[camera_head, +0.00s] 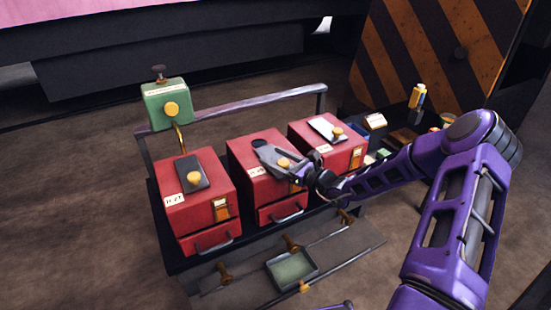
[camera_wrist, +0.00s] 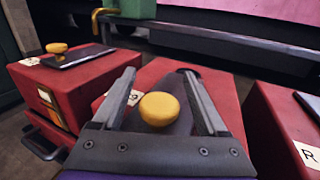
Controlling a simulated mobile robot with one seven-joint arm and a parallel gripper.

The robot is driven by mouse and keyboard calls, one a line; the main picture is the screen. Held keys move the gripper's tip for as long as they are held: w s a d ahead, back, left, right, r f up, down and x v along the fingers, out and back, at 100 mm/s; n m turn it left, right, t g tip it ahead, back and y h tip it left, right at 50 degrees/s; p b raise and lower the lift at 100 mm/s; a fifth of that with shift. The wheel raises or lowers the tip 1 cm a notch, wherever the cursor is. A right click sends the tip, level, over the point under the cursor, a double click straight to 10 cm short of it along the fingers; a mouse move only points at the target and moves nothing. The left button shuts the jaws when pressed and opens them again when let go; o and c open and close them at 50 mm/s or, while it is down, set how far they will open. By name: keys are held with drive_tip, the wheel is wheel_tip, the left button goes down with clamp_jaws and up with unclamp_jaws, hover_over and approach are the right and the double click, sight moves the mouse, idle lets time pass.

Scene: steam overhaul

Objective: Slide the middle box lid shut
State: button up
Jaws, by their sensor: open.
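The middle red box (camera_head: 245,186) stands between two other red boxes. Its grey lid (camera_wrist: 181,122) lies on top and carries a round yellow knob (camera_wrist: 160,109). A dark round opening (camera_head: 259,143) shows at the far end of this lid, so it is at least partly uncovered. My gripper (camera_wrist: 159,74) is open over the box top. Its two fingers lie on either side of the knob, with visible gaps and their tips reaching past it. In the head view my gripper (camera_head: 285,168) partly hides the lid.
The left red box (camera_head: 198,218) and right red box (camera_head: 340,155) have similar lids with yellow knobs. A green box (camera_head: 163,104) on a brass pipe and a grey rail (camera_head: 235,102) stand behind. A small tray (camera_head: 292,268) sits in front.

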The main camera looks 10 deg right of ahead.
clamp_jaws()
idle(1.4)
